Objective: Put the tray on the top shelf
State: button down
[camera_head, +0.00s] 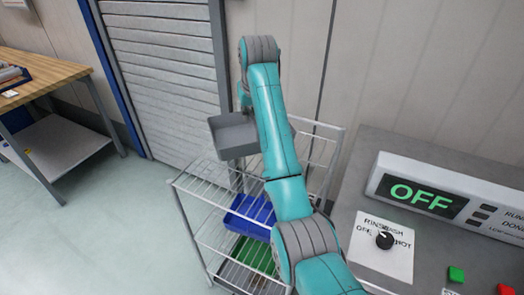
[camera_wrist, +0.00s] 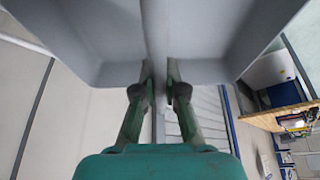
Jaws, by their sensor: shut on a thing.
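A grey tray (camera_head: 232,138) is held up near the far side of the wire rack in the head view, partly hidden behind my arm. In the wrist view the grey tray (camera_wrist: 100,35) fills the upper part. My gripper (camera_wrist: 160,82) is shut on its wall, with one finger on each side. In the head view my gripper is mostly hidden by my arm. The rack's wire top shelf (camera_head: 205,185) lies below and in front of the tray, and its visible part is empty. The tray looks above the shelf; the exact gap is hard to tell.
Lower rack levels hold a blue tray (camera_head: 238,222) and a green tray (camera_head: 240,255). A grey machine with an OFF display (camera_head: 421,195) and a knob stands close on the right. A wooden workbench (camera_head: 45,75) is at the left. A shutter door (camera_head: 165,70) is behind.

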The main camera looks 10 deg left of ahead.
aim_at(251, 139)
notch_tip(251, 139, down, 10)
jog(key=shift+r, duration=0.2)
jog(key=shift+f, duration=0.1)
dwell(0.3)
jog(key=c, duration=1.2)
grip_release()
jog(key=shift+c, duration=0.2)
jog(key=v, duration=1.2)
